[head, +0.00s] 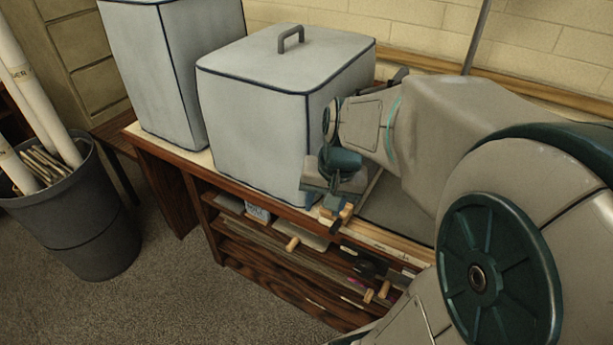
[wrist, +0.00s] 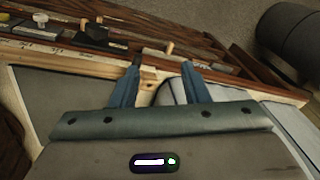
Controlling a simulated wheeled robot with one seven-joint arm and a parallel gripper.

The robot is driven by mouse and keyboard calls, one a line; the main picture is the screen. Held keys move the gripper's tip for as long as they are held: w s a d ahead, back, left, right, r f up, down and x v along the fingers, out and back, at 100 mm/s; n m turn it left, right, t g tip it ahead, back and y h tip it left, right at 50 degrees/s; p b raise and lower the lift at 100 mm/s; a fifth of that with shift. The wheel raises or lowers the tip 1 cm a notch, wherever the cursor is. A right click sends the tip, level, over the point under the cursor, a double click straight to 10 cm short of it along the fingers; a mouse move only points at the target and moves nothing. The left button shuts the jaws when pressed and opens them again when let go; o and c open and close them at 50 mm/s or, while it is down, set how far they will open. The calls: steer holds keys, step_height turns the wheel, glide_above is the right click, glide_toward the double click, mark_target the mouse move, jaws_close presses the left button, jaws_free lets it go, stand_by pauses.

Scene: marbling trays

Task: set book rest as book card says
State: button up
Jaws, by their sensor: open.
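My gripper (head: 333,217) is at the front edge of the bench, beside the right side of a lidded white box. In the wrist view my gripper (wrist: 163,68) is open, its two blue fingers apart. A small light wooden piece (wrist: 148,77) shows between the fingers, nearer the left one, at the bench edge; I cannot tell whether it touches a finger. The wooden piece also shows in the head view (head: 346,212). I cannot make out a book card or tell which thing is the book rest. My arm hides much of the bench's right part.
The lidded white box (head: 250,120) and a taller white box (head: 158,75) stand on the bench. Shelves below (head: 290,265) hold boards and tools with wooden handles. A grey bin (head: 85,225) with paper rolls stands at left. Carpet in front is clear.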

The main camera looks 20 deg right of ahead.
mark_target(335, 227)
steer(key=w+d+f+m, duration=0.4)
steer(key=d+m, duration=0.1)
steer(key=d, duration=0.3)
steer(key=f, duration=0.4)
steer(key=w+a+f+b, duration=0.1)
steer(key=f, duration=0.7)
steer(key=shift+w+a+f+b, duration=0.25)
steer(key=shift+w+f+b, duration=0.05)
steer(key=shift+f, duration=0.05)
jaws_close()
